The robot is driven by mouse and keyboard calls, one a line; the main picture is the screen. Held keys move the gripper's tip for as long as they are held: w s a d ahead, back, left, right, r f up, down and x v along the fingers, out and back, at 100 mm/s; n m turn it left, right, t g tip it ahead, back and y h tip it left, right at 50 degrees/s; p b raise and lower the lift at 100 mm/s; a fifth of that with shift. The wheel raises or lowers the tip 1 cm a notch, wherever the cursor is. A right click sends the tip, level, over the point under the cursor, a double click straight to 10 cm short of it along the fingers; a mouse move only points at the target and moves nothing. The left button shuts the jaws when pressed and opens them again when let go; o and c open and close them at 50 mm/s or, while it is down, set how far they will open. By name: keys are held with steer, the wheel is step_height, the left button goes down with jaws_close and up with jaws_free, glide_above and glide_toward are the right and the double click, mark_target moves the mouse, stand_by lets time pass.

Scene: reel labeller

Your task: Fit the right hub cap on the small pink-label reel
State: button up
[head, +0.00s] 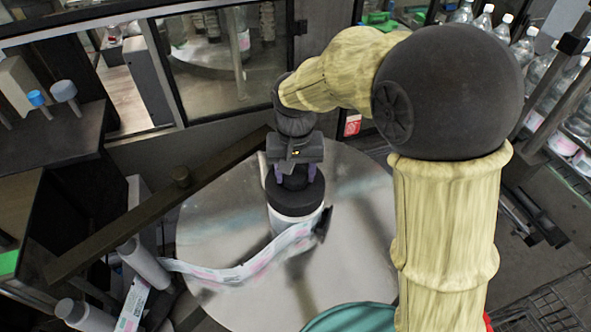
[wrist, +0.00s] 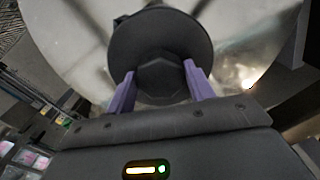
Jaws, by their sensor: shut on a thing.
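My gripper (head: 296,176) points down over the round metal table. Its two purple fingers are shut on the raised knob of a black hub cap (head: 297,194). In the wrist view the cap (wrist: 160,38) is a wide dark disc with a faceted knob between the fingers. The cap is on or just over the top of a white reel (head: 297,224); I cannot tell whether it is fully seated. A strip with pale pink and teal print (head: 245,268) runs left from the reel. The reel's top is hidden by the cap.
The metal table (head: 350,265) has bare room around the reel. A dark bar (head: 130,225) crosses its left side. White rollers (head: 143,262) stand at lower left. Blue (head: 37,97) and grey-blue (head: 63,90) round-topped pieces stand on a dark bench. Bottles (head: 535,75) line the right.

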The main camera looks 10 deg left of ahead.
steer(key=shift+f+b, duration=0.5)
steer(key=shift+f, duration=0.35)
steer(key=o, duration=1.3)
steer(key=shift+c, duration=0.2)
step_height(320, 180, up, 17)
steer(key=p, duration=1)
steer(key=shift+r, duration=0.2)
